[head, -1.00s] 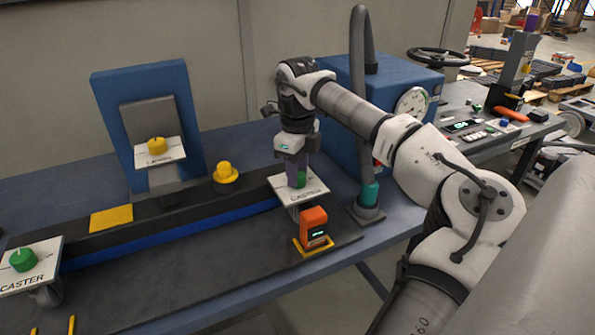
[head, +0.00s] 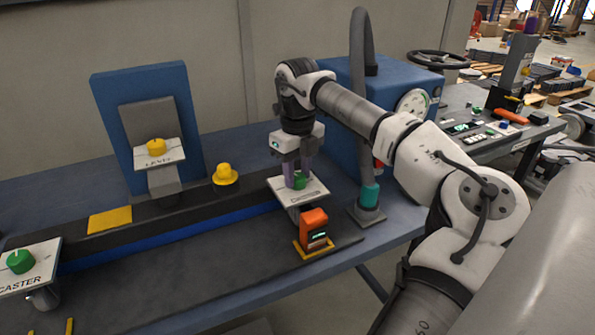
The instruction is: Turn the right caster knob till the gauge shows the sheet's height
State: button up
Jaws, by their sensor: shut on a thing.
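The right caster plate (head: 313,188) is white and stands at the right end of the dark rail. Its green knob (head: 300,181) shows between the purple fingers of my gripper (head: 297,175), which is shut on it from above. The orange gauge (head: 314,226) stands in a yellow frame just in front of this plate. Its small display is lit, but too small to read. A sheet with a height on it cannot be made out. The left caster plate (head: 40,262) with its own green knob (head: 20,261) is at the far left.
A level plate with a yellow knob (head: 156,147) is mounted before a blue upright panel (head: 185,90). A yellow knob-shaped piece (head: 225,174) and a yellow pad (head: 110,220) are on the rail. A grey post with a teal collar (head: 370,195) stands close right of my gripper.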

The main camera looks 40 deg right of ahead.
aim_at(298, 176)
jog(key=o, duration=1)
jog(key=shift+c, duration=0.2)
jog(key=shift+r, duration=0.15)
notch_tip(298, 176, up, 14)
jog(key=p, duration=1)
jog(key=shift+f+p, duration=0.2)
jog(key=shift+p, duration=0.1)
